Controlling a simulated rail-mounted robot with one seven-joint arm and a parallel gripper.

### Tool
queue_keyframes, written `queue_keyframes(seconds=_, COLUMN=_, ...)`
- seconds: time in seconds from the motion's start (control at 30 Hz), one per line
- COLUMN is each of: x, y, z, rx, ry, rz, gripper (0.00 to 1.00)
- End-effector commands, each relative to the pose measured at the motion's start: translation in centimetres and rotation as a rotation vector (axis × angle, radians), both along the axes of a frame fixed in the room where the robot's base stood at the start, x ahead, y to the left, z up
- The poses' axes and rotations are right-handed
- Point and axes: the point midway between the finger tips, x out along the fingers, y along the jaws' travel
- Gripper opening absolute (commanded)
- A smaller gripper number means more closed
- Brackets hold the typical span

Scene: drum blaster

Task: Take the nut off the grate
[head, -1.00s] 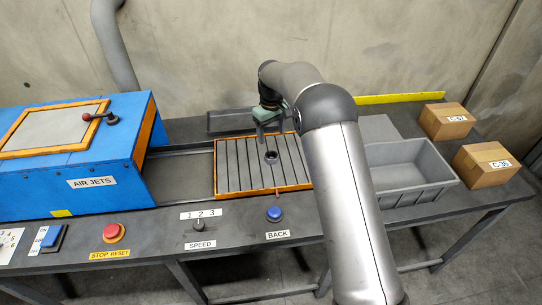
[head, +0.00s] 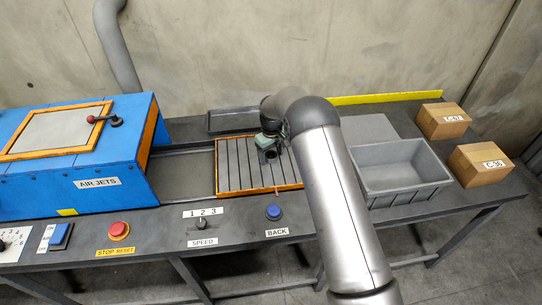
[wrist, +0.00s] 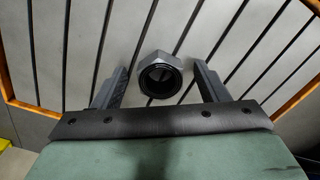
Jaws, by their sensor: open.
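The dark hex nut (wrist: 160,75) sits on the slatted grate, between and slightly beyond my two open fingers in the wrist view. It also shows in the head view (head: 270,155), partly covered by my gripper. The grate (head: 237,168) has grey slats in an orange frame. My gripper (wrist: 161,87) is open, with one finger on each side of the nut. In the head view my gripper (head: 268,147) is low over the right half of the grate.
A grey bin (head: 405,190) stands right of the grate, with two cardboard boxes (head: 444,121) (head: 481,164) beyond it. The blue air jets housing (head: 80,155) is at left. A shallow dark tray (head: 232,121) lies behind the grate. Buttons (head: 273,212) line the front edge.

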Motion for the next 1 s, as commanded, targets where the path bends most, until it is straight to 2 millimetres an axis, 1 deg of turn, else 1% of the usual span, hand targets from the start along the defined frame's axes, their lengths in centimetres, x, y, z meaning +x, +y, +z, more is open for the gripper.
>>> queue_keyframes(seconds=0.03, x=0.0, y=0.0, z=0.0, rx=0.0, ry=0.0, rz=0.0, gripper=0.67)
queue_keyframes(seconds=0.07, x=0.0, y=0.0, z=0.0, rx=0.0, ry=0.0, rz=0.0, gripper=0.65)
queue_keyframes(seconds=0.1, x=0.0, y=0.0, z=0.0, rx=0.0, ry=0.0, rz=0.0, gripper=0.53)
queue_keyframes(seconds=0.17, x=0.0, y=0.0, z=0.0, rx=0.0, ry=0.0, rz=0.0, gripper=0.37)
queue_keyframes(seconds=0.2, x=0.0, y=0.0, z=0.0, rx=0.0, ry=0.0, rz=0.0, gripper=0.26)
queue_keyframes(seconds=0.23, x=0.0, y=0.0, z=0.0, rx=0.0, ry=0.0, rz=0.0, gripper=0.17)
queue_keyframes(seconds=0.27, x=0.0, y=0.0, z=0.0, rx=0.0, ry=0.0, rz=0.0, gripper=0.13)
queue_keyframes(seconds=0.53, x=0.0, y=0.0, z=0.2, rx=0.001, ry=-0.001, rz=0.0, gripper=0.13)
queue_keyframes(seconds=0.67, x=0.1, y=0.0, z=0.7, rx=0.001, ry=-0.002, rz=0.0, gripper=0.13)
queue_keyframes(seconds=0.77, x=0.1, y=0.0, z=1.7, rx=0.001, ry=-0.003, rz=0.0, gripper=0.13)
queue_keyframes(seconds=0.87, x=0.1, y=0.0, z=3.3, rx=0.002, ry=-0.004, rz=0.0, gripper=0.13)
queue_keyframes(seconds=0.97, x=-1.3, y=1.4, z=5.1, rx=0.002, ry=-0.004, rz=0.004, gripper=0.13)
queue_keyframes(seconds=1.0, x=-1.8, y=2.0, z=6.1, rx=0.003, ry=-0.005, rz=0.005, gripper=0.13)
